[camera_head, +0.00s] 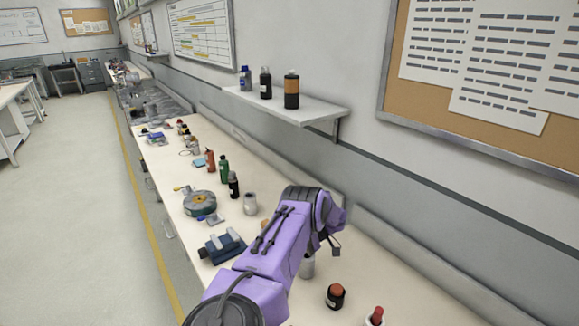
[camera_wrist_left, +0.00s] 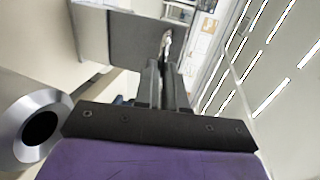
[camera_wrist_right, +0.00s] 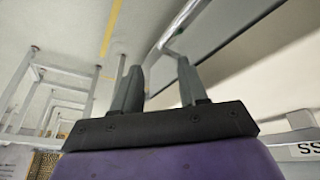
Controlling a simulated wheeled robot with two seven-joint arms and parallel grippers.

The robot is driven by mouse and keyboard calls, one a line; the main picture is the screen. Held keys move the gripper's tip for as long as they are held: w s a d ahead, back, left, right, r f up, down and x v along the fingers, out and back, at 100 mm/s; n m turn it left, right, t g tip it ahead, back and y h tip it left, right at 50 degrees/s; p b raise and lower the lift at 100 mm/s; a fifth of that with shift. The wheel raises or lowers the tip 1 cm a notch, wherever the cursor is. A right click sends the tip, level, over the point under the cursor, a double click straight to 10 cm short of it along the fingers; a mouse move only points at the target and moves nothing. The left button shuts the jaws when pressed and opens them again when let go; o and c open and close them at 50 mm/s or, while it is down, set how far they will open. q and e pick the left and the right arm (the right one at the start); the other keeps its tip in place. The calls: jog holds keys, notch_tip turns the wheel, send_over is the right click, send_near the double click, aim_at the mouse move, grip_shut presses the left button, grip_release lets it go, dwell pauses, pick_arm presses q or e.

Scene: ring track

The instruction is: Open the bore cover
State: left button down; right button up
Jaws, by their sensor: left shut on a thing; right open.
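In the left wrist view a round silver metal fitting with a dark open bore (camera_wrist_left: 25,110) stands close beside my left gripper (camera_wrist_left: 164,66). No cover is seen over that opening. The fingers are shut on a small pale thing (camera_wrist_left: 166,41) at their tips, which I cannot identify. In the head view a purple arm reaches in over the bench, and I take it for my left; its gripper (camera_head: 334,243) is small and partly hidden. A grey cylinder (camera_head: 307,267) shows just below it. My right gripper (camera_wrist_right: 160,88) is open and empty, with the floor and benches behind.
The long bench (camera_head: 400,290) carries a round grey device with an orange centre (camera_head: 200,204), a blue-grey vise-like block (camera_head: 222,247), a pale jar (camera_head: 250,204) and several bottles. A wall shelf (camera_head: 315,108) overhangs the bench.

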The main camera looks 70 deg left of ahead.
pick_arm(q)
jog(key=c, duration=1.2)
grip_release()
jog(key=shift+a, duration=0.1)
jog(key=d+r, duration=0.1)
jog(key=r, duration=0.2)
jog(key=s+d+r, duration=0.1)
jog(key=r, duration=0.2)
jog(key=d+r, duration=0.2)
jog(key=shift+s+d+r+p, duration=0.1)
jog(key=shift+s+r+p, duration=0.2)
jog(key=shift+s+r, duration=0.1)
jog(key=s+d+r+b, duration=0.1)
jog(key=s+d+r, duration=0.3)
jog(key=d, duration=0.4)
jog(key=shift+d+r, duration=0.15)
jog(key=shift+d, duration=0.1)
jog(key=shift+c, duration=0.3)
